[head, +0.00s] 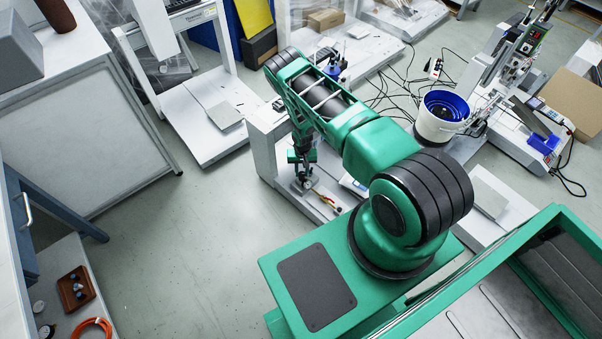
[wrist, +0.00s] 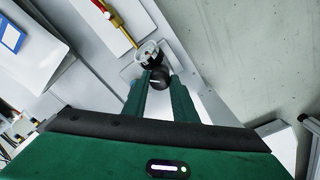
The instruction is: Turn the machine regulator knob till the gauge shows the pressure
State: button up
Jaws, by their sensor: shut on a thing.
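In the wrist view the regulator's black knob (wrist: 159,79) sits between the two green fingers of my gripper (wrist: 156,74), which is shut on it. A small white mark shows on the knob. Just beyond it is the round, pale-rimmed gauge (wrist: 148,49). Its needle and scale are too small to read. In the head view my gripper (head: 302,158) points down at the regulator, with the gauge (head: 307,184) low beside it on the white machine frame. The knob is hidden there.
The white machine frame (head: 262,150) stands around my gripper. A white bucket with blue rim (head: 438,124) is to the right. Open floor (head: 190,240) lies to the left. A brown tray (head: 76,289) is at lower left.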

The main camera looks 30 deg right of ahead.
aim_at(302, 173)
jog(key=shift+n, duration=1.9)
jog(key=o, duration=1)
jog(key=shift+o, duration=0.2)
notch_tip(302, 173, up, 11)
jog(key=shift+w+f, duration=0.1)
